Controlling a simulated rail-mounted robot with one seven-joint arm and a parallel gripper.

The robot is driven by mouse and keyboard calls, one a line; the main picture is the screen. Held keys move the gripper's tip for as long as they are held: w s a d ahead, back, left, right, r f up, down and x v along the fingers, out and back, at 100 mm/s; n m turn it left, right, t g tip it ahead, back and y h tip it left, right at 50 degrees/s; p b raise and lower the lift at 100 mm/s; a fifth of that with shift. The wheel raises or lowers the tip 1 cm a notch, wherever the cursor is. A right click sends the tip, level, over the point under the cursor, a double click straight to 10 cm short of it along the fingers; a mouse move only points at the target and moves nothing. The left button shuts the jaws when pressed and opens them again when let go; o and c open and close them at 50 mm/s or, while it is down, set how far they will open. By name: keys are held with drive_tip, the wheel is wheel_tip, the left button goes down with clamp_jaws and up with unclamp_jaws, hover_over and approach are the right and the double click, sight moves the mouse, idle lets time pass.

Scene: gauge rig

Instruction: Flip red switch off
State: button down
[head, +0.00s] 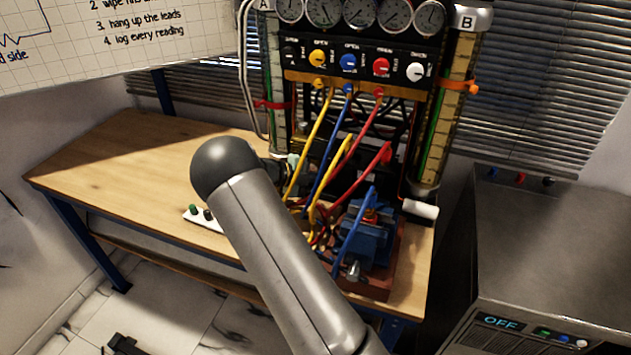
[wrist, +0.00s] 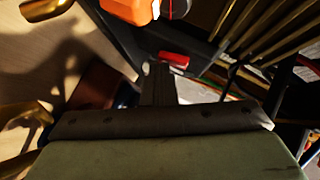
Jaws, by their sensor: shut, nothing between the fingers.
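A small red piece that looks like the red switch (wrist: 174,60) sits on a dark housing in the wrist view, just beyond my fingertips. I cannot tell whether it is touched or which way it is set. My gripper (wrist: 158,72) is shut with nothing between its fingers, pointing toward the dark housing. In the head view my grey arm link crosses the middle and I cannot clearly make out the gripper or the switch.
The gauge rig's panel (head: 350,62) has coloured knobs, with several hoses (head: 322,140) hanging below. A blue vise (head: 362,240) stands at the wooden bench's (head: 120,165) right end. A white strip (head: 203,218) is partly behind my arm. A grey cabinet (head: 560,240) stands right. The bench's left is clear.

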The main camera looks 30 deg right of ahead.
drive_tip(key=shift+d+r, duration=0.15)
drive_tip(key=shift+r, duration=0.05)
drive_tip(key=shift+r+p, duration=0.4)
drive_tip(key=shift+r, duration=0.3)
drive_tip(key=a+r+p, duration=0.1)
drive_tip(key=a, duration=0.9)
drive_tip(key=shift+w+r, duration=0.15)
drive_tip(key=shift+r, duration=0.05)
